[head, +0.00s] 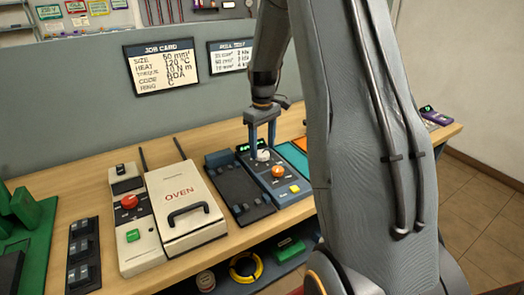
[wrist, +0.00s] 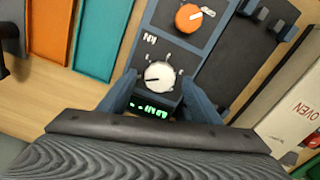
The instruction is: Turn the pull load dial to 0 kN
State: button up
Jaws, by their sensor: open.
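The pull load dial is a round white knob (wrist: 159,76) marked kN, on a dark blue-grey tester panel (wrist: 150,43). In the head view the white knob (head: 263,155) sits below my gripper. My gripper (head: 262,149) points down over it, and its fingers are open. In the wrist view the fingers (wrist: 158,85) stand on either side of the white knob; I cannot tell whether they touch it. A green lit display (wrist: 150,108) is beside the knob, its digits too small to read surely. An orange knob (wrist: 188,17) is farther along the panel.
A yellow button (head: 294,188) is at the tester's front. The white oven (head: 184,205) with a black handle stands to the left. A teal tray (wrist: 103,35) and an orange tray (wrist: 50,25) lie on the other side. A job card (head: 161,67) hangs behind.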

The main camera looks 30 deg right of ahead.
aim_at(263, 153)
notch_tip(263, 153, up, 6)
jog(key=shift+b, duration=0.65)
